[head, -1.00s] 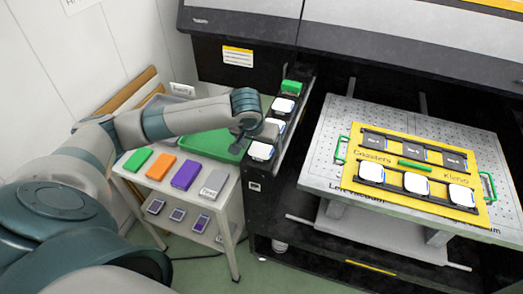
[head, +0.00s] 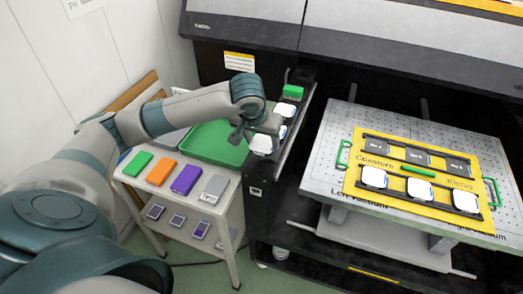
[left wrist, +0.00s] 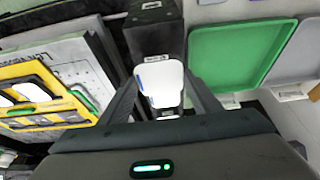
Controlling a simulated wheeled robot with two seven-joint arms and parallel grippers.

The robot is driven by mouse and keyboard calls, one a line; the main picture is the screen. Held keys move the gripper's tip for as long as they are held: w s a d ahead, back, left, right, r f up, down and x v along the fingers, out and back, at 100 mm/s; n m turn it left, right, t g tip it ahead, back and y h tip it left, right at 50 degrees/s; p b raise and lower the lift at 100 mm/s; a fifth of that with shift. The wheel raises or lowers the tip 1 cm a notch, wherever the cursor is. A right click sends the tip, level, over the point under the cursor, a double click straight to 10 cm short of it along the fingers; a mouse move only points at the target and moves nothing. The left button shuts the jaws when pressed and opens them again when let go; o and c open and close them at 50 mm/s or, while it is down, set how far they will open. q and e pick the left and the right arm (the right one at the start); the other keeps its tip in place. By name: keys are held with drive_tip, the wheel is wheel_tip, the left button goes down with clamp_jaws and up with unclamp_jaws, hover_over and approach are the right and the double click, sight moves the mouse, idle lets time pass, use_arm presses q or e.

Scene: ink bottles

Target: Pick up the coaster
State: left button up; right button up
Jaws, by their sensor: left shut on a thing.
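My left gripper (head: 262,128) is shut on a white coaster (head: 261,145) at the near end of the dark rack. In the left wrist view, this rounded white coaster (left wrist: 158,80), with blue marks on its edge, sits between the two dark fingers. It appears slightly raised; the exact gap to the rack is hard to see. Another white coaster (head: 285,109) lies farther back on the rack, and one more beside the gripper is partly hidden by it. My right gripper is not in view.
A green tray (head: 215,145) lies on the white cart, with green, orange and purple boxes and a grey scale (head: 216,185) in front. Right of the rack, a perforated table (head: 325,165) bears a yellow mat (head: 357,158) with white coasters and dark slots.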

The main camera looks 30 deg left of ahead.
use_arm(q)
drive_tip(key=w+d+r+b, duration=0.2)
drive_tip(key=d+r, duration=0.4)
drive_tip(key=d, duration=0.5)
drive_tip(key=shift+w+r, duration=0.3)
drive_tip(key=shift+w, duration=0.4)
drive_tip(key=shift+d, duration=0.1)
